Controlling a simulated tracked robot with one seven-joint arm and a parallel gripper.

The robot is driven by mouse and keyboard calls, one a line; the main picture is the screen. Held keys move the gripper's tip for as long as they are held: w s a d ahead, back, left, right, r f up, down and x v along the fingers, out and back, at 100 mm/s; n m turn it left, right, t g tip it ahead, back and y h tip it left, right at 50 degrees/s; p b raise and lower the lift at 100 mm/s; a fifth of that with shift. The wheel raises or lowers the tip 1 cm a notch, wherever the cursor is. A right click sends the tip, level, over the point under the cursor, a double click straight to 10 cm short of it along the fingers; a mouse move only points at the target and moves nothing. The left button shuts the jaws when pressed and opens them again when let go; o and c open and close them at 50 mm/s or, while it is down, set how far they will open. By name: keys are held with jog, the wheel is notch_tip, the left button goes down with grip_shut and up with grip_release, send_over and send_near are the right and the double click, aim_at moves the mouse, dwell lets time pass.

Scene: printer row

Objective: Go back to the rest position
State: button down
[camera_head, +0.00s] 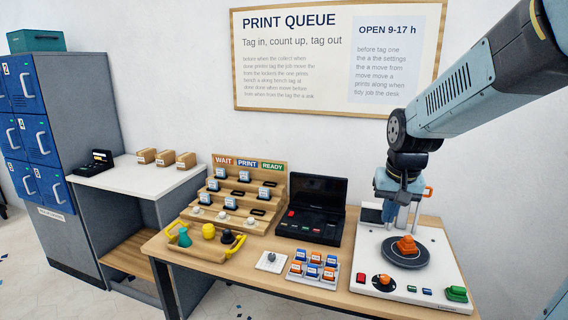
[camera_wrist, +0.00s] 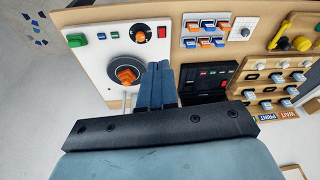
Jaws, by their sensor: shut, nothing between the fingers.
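My gripper (camera_head: 391,219) hangs from my arm above the back left of a white machine (camera_head: 440,240) in the head view. It is shut and empty, its fingers together and pointing down. In the wrist view the shut fingers of my gripper (camera_wrist: 162,66) show beside a dark round plate (camera_wrist: 112,78). An orange printed piece (camera_head: 406,245) sits on the round plate, to the right of my fingers and apart from them. The piece also shows in the wrist view (camera_wrist: 127,75). No rest position is marked in either view.
A black laptop-like case (camera_head: 309,226) stands open left of the machine. A stepped rack (camera_head: 238,196) with tags, a yellow-handled tray (camera_head: 192,252) and a tile holder (camera_head: 313,276) share the bench. Blue lockers (camera_head: 37,139) stand far left. The air above the bench is clear.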

jog(key=s+r+t, duration=0.1)
jog(key=s+r, duration=0.2)
jog(key=s, duration=0.4)
jog(key=s+r+n+t, duration=0.1)
jog(key=s+r, duration=0.3)
jog(key=s, duration=0.3)
jog(key=shift+a+r+n+t, duration=0.15)
jog(key=shift+a+n+t, duration=0.15)
jog(key=shift+t, duration=0.1)
jog(key=c, duration=1.7)
grip_release()
jog(key=shift+s, duration=0.35)
jog(key=o, duration=0.3)
jog(key=shift+w, duration=0.2)
jog(key=o, duration=0.4)
jog(key=shift+g+y, duration=0.6)
jog(key=w, duration=0.2)
jog(key=w+f, duration=0.1)
jog(key=w, duration=0.1)
jog(key=shift+d+f, duration=0.1)
jog(key=shift+f, duration=0.05)
jog(key=m+g+h, duration=0.1)
jog(key=m+g, duration=0.2)
jog(key=g, duration=0.1)
send_over(361, 277)
notch_tip(361, 277, down, 22)
notch_tip(361, 277, down, 14)
jog(key=shift+s, duration=0.1)
jog(key=shift+c, duration=0.4)
grip_shut()
